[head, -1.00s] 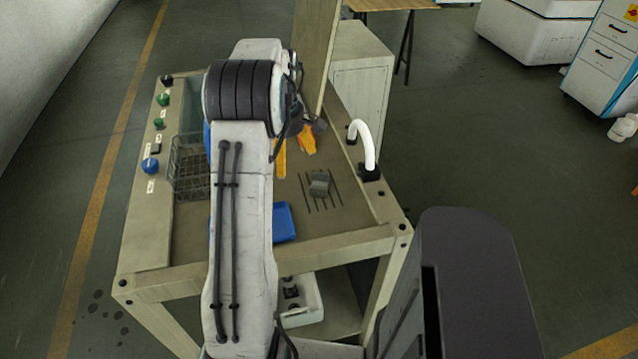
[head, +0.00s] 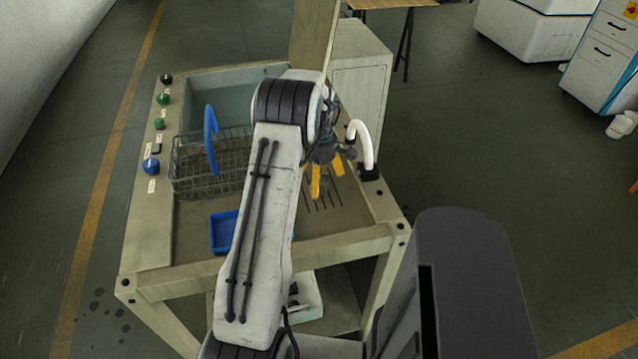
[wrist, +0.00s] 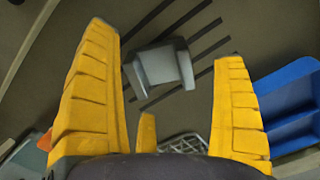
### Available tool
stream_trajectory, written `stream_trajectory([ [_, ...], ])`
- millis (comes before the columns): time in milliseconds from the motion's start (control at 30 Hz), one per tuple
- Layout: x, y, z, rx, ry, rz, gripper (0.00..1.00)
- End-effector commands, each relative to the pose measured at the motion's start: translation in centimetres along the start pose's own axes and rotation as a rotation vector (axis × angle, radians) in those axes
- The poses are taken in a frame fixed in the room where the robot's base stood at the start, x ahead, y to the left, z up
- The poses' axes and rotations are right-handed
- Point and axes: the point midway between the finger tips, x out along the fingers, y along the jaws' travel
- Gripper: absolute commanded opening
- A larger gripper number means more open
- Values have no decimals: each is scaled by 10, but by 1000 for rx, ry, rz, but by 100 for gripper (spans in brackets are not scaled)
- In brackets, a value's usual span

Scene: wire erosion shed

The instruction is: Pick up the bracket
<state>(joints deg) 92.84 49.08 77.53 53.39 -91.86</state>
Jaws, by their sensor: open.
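The bracket (wrist: 168,66) is a small grey, blocky piece with raised sides. In the wrist view it lies on the brown worktop, across dark parallel slots, beyond and between my fingers. In the head view my gripper and arm hide it. My gripper (wrist: 165,45) is open, with a yellow finger to each side of the bracket in the picture and nothing between them. In the head view my gripper (head: 326,174) hangs over the slotted area, fingers pointing down. I cannot tell how high the fingertips are above the bracket.
A blue tray (head: 217,244) and a wire basket (head: 195,183) with a blue handle are on the worktop to the left. A white curved pipe (head: 368,146) stands close to the right. An upright beige post (head: 317,35) rises behind. Knobs line the left edge.

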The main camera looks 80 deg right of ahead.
Motion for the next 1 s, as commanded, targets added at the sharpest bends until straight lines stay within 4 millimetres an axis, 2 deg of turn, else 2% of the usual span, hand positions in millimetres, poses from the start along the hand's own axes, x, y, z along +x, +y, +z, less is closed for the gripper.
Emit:
stream_trajectory([
  [167,10,0,0,0,0,0,89],
  [433,11,0,0,0,0,0,89],
  [1000,11,0,0,0,0,1,38],
])
